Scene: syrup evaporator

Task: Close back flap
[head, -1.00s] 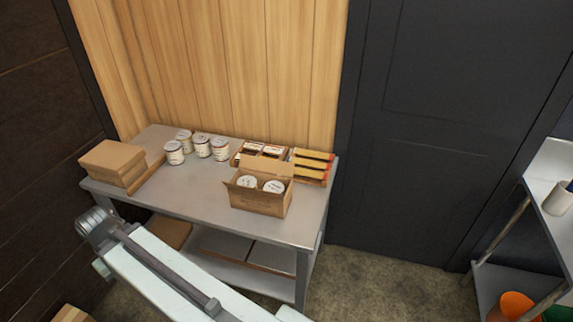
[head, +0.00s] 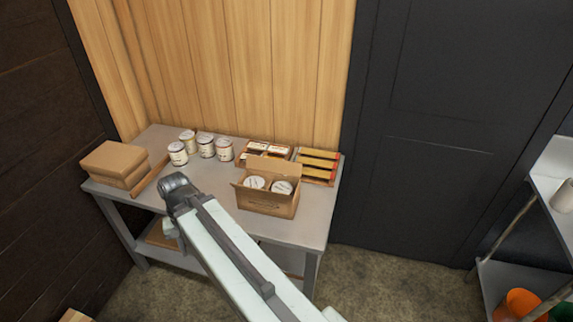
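An open cardboard box (head: 266,204) stands on the grey metal table (head: 222,220), near its right front edge. Two white-lidded cans (head: 255,182) show inside it. The back flap (head: 271,168) stands up at the rear of the box. A side flap sticks out at the box's left. My arm (head: 235,255) reaches in from the bottom, and its end is over the table's front edge, left of the box and apart from it. My gripper's fingers cannot be made out at the arm's end.
Several cans (head: 207,146) stand at the back of the table. Flat cardboard boxes (head: 113,160) are stacked at the left. A shelf unit (head: 552,185) stands at the far right.

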